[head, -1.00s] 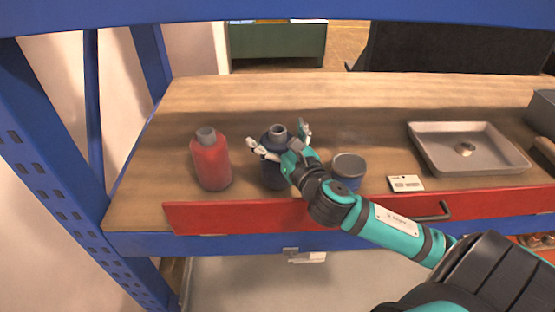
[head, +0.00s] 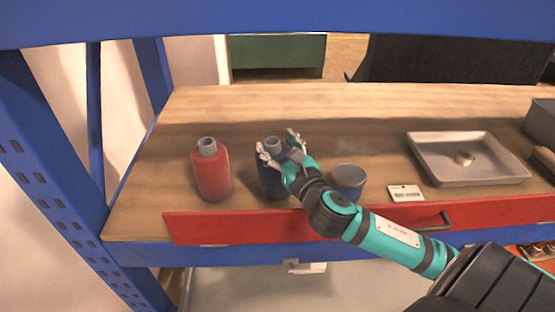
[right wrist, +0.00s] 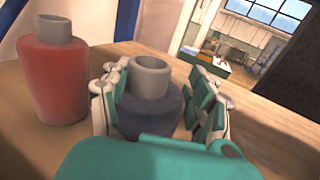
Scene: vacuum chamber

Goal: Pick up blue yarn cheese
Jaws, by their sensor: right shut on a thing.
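The blue yarn cheese (head: 271,182) is a dark blue, cone-like spool with a grey core on top. It stands upright on the wooden worktop, between a red yarn spool and a smaller blue cup-like item. My right gripper (head: 277,145) is shut on its upper part, with a finger on each side. In the right wrist view, the blue spool (right wrist: 150,108) sits between the two fingers (right wrist: 158,105), its grey core sticking up. Its lower part is partly hidden by the gripper. My left gripper is not in view.
The red yarn spool (head: 212,172) stands close on the left. The blue cup-like item (head: 348,181) stands just right of my gripper. A white card (head: 405,193) and a grey tray (head: 423,165) lie further right. The back of the worktop (head: 260,108) is clear.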

